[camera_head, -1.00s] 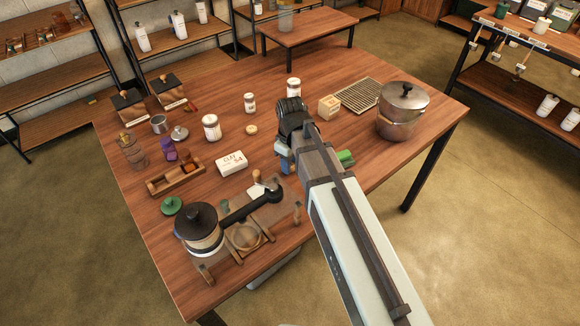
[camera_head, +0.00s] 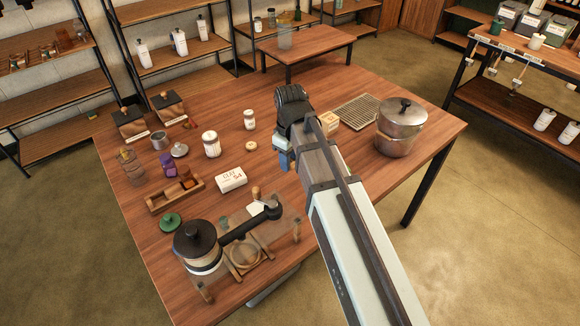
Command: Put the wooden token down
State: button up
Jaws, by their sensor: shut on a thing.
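My gripper (camera_head: 292,108) is over the back middle of the wooden table, seen from behind, with its dark hand blocking the view of its fingertips. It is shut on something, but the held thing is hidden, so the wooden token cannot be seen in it. A small round tan disc (camera_head: 251,145) lies flat on the table to the left of the hand; I cannot tell whether it is a token or a lid.

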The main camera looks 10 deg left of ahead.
jog(key=shift+r, duration=0.4)
jog(key=shift+w+d+r, duration=0.15)
jog(key=shift+d, duration=0.15)
jog(key=w+d+m, duration=0.1)
jog(key=w+d, duration=0.2)
jog(key=d, duration=0.1)
notch_tip(320, 180, up, 6)
send_over(329, 117)
jog(key=shift+n, duration=0.3)
jog(key=shift+s+f, duration=0.1)
jog(key=shift+f, duration=4.35)
jog(key=shift+f, duration=0.15)
